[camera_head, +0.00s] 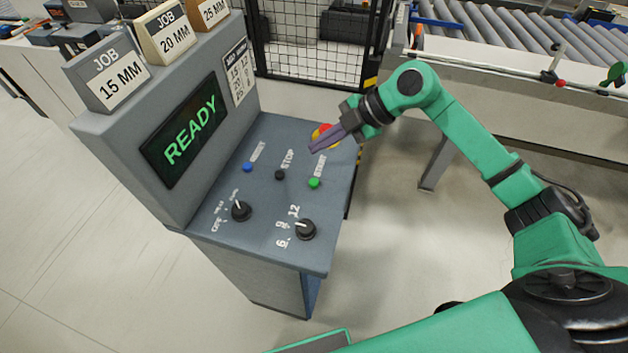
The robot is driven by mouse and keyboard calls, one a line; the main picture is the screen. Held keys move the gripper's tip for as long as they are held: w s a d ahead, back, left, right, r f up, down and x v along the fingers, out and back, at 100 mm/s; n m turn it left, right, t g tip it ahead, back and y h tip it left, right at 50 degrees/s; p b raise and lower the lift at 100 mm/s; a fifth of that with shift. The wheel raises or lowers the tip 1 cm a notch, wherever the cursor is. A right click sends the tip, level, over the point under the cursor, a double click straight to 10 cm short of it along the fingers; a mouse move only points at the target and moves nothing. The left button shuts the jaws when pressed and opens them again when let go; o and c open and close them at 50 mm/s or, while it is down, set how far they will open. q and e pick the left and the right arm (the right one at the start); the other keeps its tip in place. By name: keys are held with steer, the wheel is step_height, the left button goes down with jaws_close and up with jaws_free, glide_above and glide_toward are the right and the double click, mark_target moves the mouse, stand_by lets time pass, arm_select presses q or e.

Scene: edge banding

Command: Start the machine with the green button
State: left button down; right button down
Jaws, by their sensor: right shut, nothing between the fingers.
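The green button (314,183), labelled START, is on the sloped grey panel of the control console (270,256). My right gripper (314,150) is shut and empty, its fingertips pointing left above the panel. In the picture the tips are just above the green button and appear apart from it. The gripper partly covers a red and yellow button (325,134) at the panel's far right. The console screen (186,132) reads READY in green. My left gripper is not in view.
A black STOP button (280,174), a blue button (247,167) and two dark knobs (305,229) share the panel. Job blocks (109,79) stand on top of the console. A wire fence (310,45) and a roller conveyor (490,27) are behind. Floor is clear at the left.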

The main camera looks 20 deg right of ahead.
mark_target(314, 183)
step_height(314, 183, down, 8)
steer(key=b, duration=0.7)
steer(key=shift+f, duration=0.1)
steer(key=shift+f+b, duration=0.3)
stand_by(1.4)
steer(key=shift+f, duration=0.4)
